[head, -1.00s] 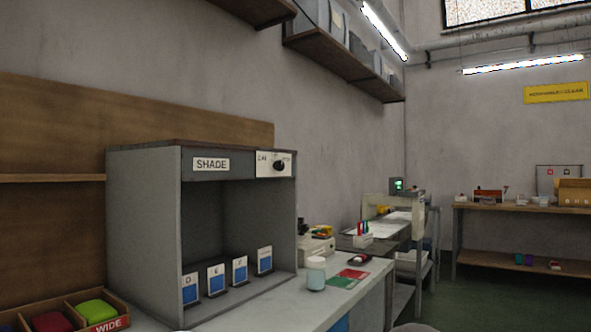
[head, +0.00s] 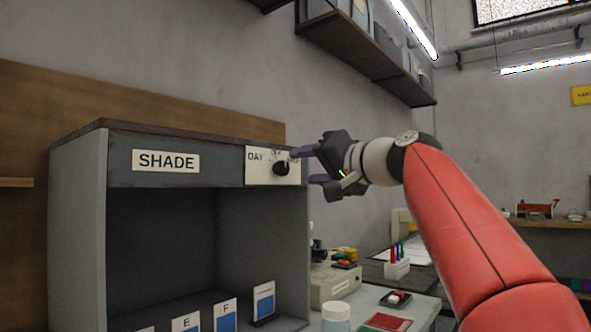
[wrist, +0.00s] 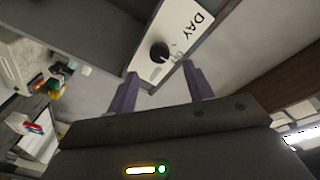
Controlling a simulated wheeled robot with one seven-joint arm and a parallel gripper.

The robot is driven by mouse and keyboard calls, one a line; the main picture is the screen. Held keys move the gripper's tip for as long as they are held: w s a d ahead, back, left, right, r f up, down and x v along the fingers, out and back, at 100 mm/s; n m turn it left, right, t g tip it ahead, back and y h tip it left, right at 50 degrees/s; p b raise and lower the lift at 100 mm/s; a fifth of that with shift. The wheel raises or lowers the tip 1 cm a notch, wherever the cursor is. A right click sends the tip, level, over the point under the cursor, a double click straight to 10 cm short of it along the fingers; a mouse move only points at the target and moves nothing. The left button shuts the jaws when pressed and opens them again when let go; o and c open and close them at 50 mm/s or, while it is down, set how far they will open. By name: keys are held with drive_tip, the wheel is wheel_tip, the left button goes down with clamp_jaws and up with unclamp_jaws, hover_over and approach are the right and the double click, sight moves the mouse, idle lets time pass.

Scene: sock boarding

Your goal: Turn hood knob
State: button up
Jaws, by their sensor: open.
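The hood knob (head: 281,168) is a round black dial on a white plate (head: 257,167) at the upper right front of the grey SHADE hood (head: 78,215). The plate reads DAY left of the knob; its other labels are partly hidden or too small to read. My gripper (head: 302,166) is open and empty, just right of the knob, with its purple fingers pointing at the plate. In the wrist view the knob (wrist: 159,52) lies ahead, roughly between the open fingertips (wrist: 160,72). A small gap seems to remain; contact is not clear.
Shade cards (head: 264,300) stand inside the hood. A jar (head: 336,316), a pen holder (head: 397,268) and a small device (head: 335,283) stand on the bench to the right. A wall shelf (head: 370,60) hangs above. The air in front of the hood is free apart from my arm.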

sight(285, 169)
drive_tip(key=p+x, duration=0.1)
drive_tip(key=x, duration=0.5)
drive_tip(key=shift+w+a+p, duration=0.1)
drive_tip(key=shift+p, duration=0.25)
drive_tip(key=c, duration=1)
